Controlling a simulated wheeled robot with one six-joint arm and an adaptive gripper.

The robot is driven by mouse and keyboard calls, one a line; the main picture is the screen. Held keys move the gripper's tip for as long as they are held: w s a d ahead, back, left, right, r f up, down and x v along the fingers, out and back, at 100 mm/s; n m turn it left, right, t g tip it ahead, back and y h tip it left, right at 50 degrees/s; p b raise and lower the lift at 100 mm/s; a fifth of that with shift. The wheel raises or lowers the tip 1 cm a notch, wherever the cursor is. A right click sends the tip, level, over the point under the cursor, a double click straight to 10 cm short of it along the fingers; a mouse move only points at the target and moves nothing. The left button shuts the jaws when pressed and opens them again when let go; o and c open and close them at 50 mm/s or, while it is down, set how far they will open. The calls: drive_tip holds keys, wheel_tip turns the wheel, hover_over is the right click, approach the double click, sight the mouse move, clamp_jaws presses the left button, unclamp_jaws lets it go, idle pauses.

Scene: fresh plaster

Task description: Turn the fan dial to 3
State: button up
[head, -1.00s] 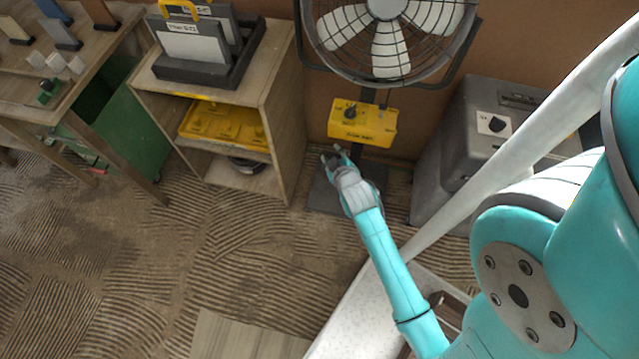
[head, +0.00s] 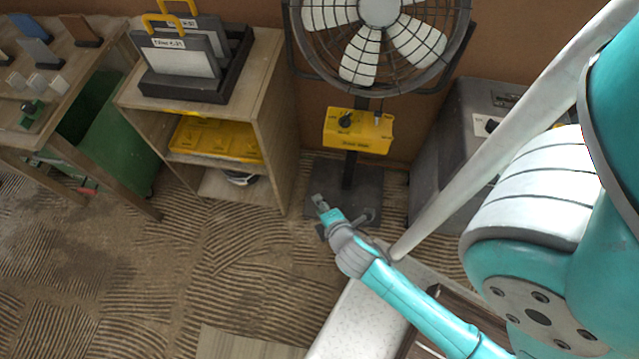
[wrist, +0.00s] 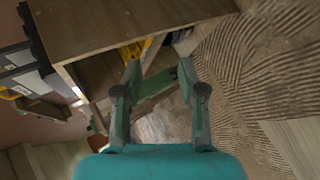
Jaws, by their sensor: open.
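The fan (head: 378,40) stands against the wall at the top middle of the head view, on a post with a dark base plate (head: 375,190). A yellow control box (head: 362,143) sits on the post below the cage. The black dial (head: 345,121) is on the box's left part; its marks are too small to read. My gripper (head: 343,207) is open and empty, below the box and apart from it, in front of the base plate. In the wrist view my gripper (wrist: 160,85) has its fingers spread, and neither the fan nor the dial shows.
A wooden shelf (head: 268,75) with a dark filter rack (head: 225,90) on top stands left of the fan. A grey machine (head: 455,130) stands to the right. A workbench (head: 85,60) is at the far left. Ridged floor (head: 150,270) lies open in front.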

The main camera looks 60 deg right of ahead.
idle(0.3)
drive_tip(key=n+g+h, duration=0.6)
drive_tip(key=g+h, duration=0.2)
drive_tip(key=g, duration=0.1)
approach(345, 117)
drive_tip(key=x, duration=1)
drive_tip(key=shift+d+f, duration=0.15)
drive_tip(key=shift+d, duration=0.1)
clamp_jaws()
